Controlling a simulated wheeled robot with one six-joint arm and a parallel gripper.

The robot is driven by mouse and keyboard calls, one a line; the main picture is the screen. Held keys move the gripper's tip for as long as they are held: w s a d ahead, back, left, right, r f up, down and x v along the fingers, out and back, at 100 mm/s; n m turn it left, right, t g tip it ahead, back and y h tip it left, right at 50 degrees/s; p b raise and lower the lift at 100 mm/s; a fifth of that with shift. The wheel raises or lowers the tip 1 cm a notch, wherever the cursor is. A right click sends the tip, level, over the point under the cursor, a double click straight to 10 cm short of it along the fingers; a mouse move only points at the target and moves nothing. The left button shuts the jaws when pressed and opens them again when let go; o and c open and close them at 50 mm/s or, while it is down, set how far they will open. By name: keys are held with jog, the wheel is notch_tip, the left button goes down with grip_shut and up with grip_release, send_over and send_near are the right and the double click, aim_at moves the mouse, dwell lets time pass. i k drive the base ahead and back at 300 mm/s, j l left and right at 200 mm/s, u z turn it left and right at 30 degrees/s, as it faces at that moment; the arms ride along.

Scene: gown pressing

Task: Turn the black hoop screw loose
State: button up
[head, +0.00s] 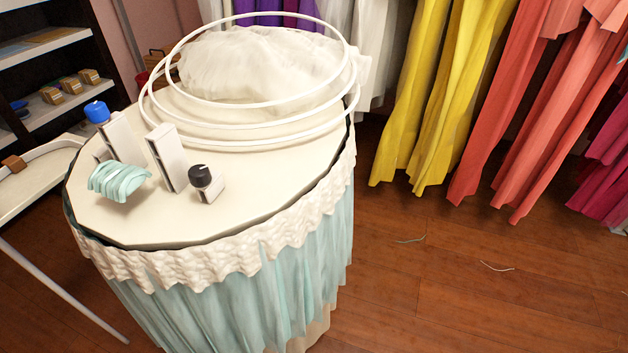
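A black screw knob (200,176) sits on top of a small pale block at the front right of the round table. A pale line shows on top of the knob. A blue knob (97,112) sits on a similar block farther left. White hoops (250,142) lie stacked and partly tilted at the back of the table, around and over a heap of white tulle (235,65). Whether the hoops join the knob's block cannot be told. My gripper is not in view.
A tall pale block (167,158) stands just left of the black knob. A folded mint cloth (119,181) lies at the table's front left. The round table (235,205) has a ruffled skirt. Gowns (425,90) hang at the right. The wooden floor (440,290) is mostly clear.

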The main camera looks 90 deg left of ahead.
aim_at(199, 175)
jog(key=i+u, duration=0.1)
jog(key=i, duration=0.4)
jog(key=i+l+u, duration=0.15)
jog(key=i, duration=0.3)
jog(key=i+l+u, duration=0.1)
jog(key=i, duration=0.4)
jog(key=u, duration=4.1)
jog(key=k+l, duration=0.05)
